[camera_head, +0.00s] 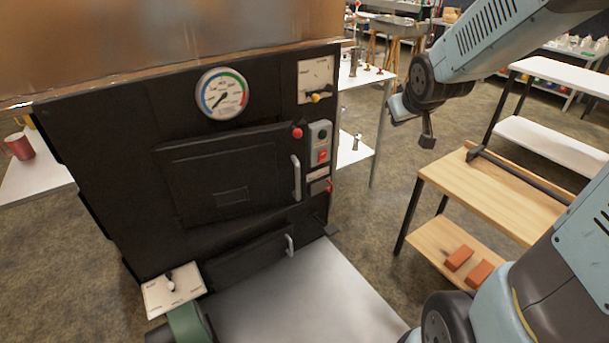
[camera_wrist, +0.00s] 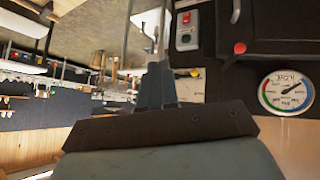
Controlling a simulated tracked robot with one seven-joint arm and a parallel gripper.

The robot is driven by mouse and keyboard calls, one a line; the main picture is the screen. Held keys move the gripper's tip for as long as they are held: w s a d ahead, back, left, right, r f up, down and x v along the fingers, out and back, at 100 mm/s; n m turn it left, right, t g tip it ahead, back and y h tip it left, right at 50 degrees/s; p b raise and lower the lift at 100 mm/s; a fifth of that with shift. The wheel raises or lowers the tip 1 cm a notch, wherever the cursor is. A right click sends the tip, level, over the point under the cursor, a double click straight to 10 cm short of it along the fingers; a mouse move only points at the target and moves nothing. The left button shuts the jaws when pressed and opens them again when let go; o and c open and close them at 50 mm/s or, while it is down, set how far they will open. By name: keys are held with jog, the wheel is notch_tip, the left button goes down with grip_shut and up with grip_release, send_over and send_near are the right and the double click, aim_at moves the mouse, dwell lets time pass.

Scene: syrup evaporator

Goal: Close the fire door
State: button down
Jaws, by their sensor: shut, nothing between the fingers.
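The fire door (camera_head: 225,180) is a dark panel in the front of the black evaporator. It has a pale vertical handle (camera_head: 297,178) on its right side. The door looks nearly flush with the front; I cannot tell if a small gap remains. Part of the door (camera_wrist: 285,22) and its handle (camera_wrist: 235,10) show at the top right of the wrist view. My gripper (camera_head: 428,138) is shut and empty, in the air to the right of the evaporator, well apart from the handle. Its closed fingers (camera_wrist: 156,82) also show in the wrist view.
A round gauge (camera_head: 222,93), a red knob (camera_head: 297,132) and a switch box (camera_head: 319,142) sit around the door. A lower door (camera_head: 250,258) has its own handle. A grey plate (camera_head: 300,300) lies in front. A wooden bench (camera_head: 500,190) with bricks stands right.

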jog(key=w+a+f+n+t+y, duration=0.15)
jog(key=w+a+f, duration=0.25)
jog(key=w+f, duration=0.45)
jog(key=n+t+y, duration=0.1)
jog(key=t+y, duration=0.4)
jog(key=y, duration=0.3)
send_near(299, 176)
jog(key=x, duration=0.7)
jog(key=shift+w+f, duration=0.1)
jog(key=shift+w, duration=0.1)
